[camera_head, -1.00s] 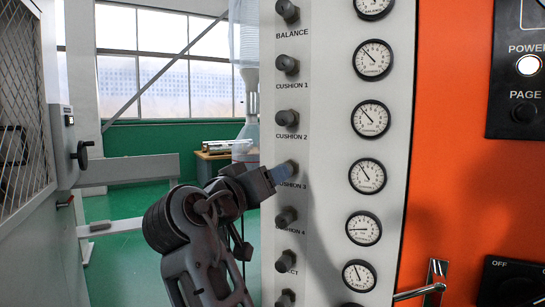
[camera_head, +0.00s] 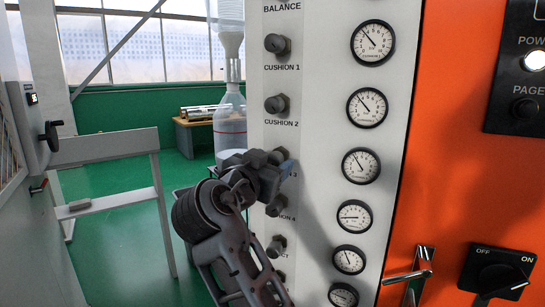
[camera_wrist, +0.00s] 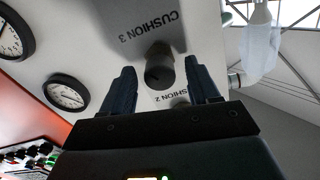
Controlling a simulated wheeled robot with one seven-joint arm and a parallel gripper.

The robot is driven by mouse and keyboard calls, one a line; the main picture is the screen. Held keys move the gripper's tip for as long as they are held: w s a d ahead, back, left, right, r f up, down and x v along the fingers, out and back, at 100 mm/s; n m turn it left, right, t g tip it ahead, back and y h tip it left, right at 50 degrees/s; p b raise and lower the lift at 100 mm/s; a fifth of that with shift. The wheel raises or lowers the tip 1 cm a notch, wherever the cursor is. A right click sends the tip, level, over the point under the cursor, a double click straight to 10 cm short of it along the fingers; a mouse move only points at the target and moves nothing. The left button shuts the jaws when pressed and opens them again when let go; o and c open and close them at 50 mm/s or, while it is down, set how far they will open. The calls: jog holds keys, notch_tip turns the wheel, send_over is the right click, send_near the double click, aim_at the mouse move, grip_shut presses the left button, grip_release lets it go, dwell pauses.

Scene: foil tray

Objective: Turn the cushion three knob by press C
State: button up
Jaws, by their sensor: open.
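The cushion 3 knob (camera_wrist: 159,65) is a dark round knob on the pale panel (camera_head: 315,130). In the wrist view it lies between the two fingers of my open gripper (camera_wrist: 160,70), with clear gaps on both sides. The upside-down CUSHION 3 label is above it there. In the head view my gripper (camera_head: 285,170) is at the panel and partly hides the cushion 3 knob (camera_head: 280,155) and its label. I cannot tell how far the fingers reach along the knob. The cushion 3 gauge (camera_head: 361,166) is to its right.
The cushion 2 knob (camera_head: 277,104) is just above and the cushion 4 knob (camera_head: 276,207) just below, close to my gripper. A metal handle (camera_head: 410,276) and a black rotary switch (camera_head: 502,280) are at lower right.

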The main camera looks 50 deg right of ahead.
jog(key=shift+w+d, duration=0.2)
jog(key=shift+d, duration=0.45)
jog(key=c, duration=1)
jog(key=shift+c, duration=0.2)
